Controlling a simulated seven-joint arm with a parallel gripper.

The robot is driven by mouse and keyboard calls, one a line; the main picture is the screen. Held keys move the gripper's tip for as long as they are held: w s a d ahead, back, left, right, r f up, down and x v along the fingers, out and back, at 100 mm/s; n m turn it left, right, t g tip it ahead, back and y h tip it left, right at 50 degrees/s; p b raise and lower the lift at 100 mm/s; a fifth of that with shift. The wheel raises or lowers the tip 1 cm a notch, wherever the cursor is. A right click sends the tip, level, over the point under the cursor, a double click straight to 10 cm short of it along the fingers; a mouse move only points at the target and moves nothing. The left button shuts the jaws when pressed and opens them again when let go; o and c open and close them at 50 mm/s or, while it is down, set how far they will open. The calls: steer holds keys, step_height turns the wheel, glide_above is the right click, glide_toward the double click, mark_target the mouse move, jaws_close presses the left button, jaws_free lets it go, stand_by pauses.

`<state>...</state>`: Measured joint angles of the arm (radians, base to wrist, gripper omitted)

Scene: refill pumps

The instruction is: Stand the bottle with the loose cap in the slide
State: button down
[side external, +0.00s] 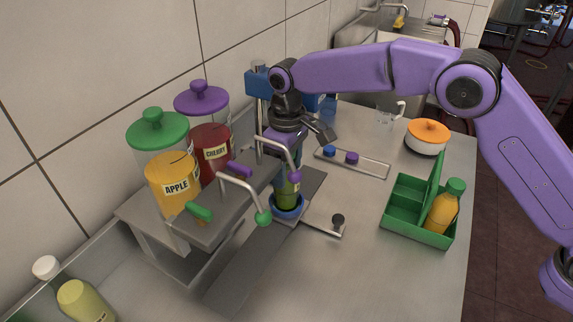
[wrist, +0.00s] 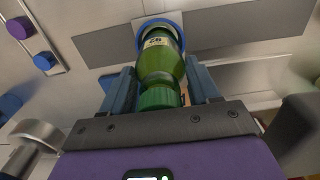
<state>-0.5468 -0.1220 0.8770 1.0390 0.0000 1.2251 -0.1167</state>
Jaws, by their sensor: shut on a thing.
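A green bottle (side external: 289,187) with a pale label stands about upright under my gripper (side external: 287,165). In the wrist view the bottle (wrist: 160,62) runs between my fingers (wrist: 160,82), with its ribbed green cap (wrist: 158,97) nearest the camera. My gripper is shut on the bottle. The bottle's base is at the blue ring holder (side external: 288,211) on the slide (side external: 240,269), a dark strip along the counter. I cannot tell whether the base is fully seated. Whether the cap is loose cannot be seen.
The rack (side external: 146,214) with apple and cherry jars and bent spouts stands close left of the bottle. A green caddy (side external: 412,225) holds an orange bottle (side external: 443,209). A plate with blue and purple knobs (side external: 370,166) lies behind.

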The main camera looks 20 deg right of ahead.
steer(key=shift+f, duration=0.6)
stand_by(0.6)
steer(key=shift+c, duration=0.8)
jaws_free()
steer(key=shift+r, duration=4.5)
